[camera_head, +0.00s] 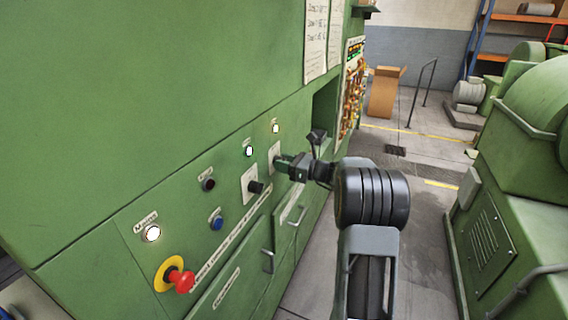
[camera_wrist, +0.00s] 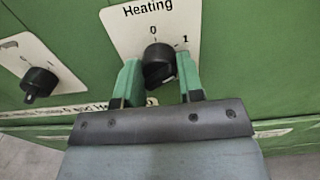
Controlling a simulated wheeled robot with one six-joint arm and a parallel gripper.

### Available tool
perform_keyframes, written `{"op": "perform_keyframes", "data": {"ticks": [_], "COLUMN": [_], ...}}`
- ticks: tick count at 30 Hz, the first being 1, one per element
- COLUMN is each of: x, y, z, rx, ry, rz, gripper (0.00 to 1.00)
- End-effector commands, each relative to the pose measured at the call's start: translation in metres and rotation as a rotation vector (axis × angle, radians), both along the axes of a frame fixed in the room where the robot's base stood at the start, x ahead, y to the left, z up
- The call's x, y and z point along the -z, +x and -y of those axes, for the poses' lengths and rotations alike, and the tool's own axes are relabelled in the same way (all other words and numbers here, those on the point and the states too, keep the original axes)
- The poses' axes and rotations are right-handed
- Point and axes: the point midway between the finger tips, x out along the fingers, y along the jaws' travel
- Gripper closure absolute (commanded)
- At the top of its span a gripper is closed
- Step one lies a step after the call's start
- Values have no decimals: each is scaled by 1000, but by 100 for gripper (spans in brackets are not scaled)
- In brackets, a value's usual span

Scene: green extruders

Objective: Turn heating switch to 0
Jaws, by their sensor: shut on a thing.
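The heating switch is a round black knob (camera_wrist: 157,62) on a white plate (camera_wrist: 122,28) labelled "Heating", with 0 above the knob and 1 at its upper right. My gripper (camera_wrist: 156,66) is shut on the knob, with one green finger on its left and one on its right. I cannot tell clearly which mark the knob points to. In the head view, my gripper (camera_head: 281,163) reaches the white plate (camera_head: 273,152) on the green cabinet wall and hides the knob there.
A second black switch (camera_head: 256,187) on a white plate sits just left of my gripper. Farther left are a blue button (camera_head: 216,222) and a red emergency stop (camera_head: 180,280). A green machine (camera_head: 510,200) stands on the right, across clear floor.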

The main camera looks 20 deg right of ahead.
Motion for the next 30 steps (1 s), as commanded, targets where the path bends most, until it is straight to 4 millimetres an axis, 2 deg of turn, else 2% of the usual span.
{"op": "perform_keyframes", "data": {"ticks": [1,6,17,30], "x": [0,0,4,7], "y": [0,0,0,0], "z": [0,0,0,1], "rx": [0,0,0,-1], "ry": [0,0,-71,-359], "rz": [0,0,66,331], "gripper": [75,89,89,89]}}
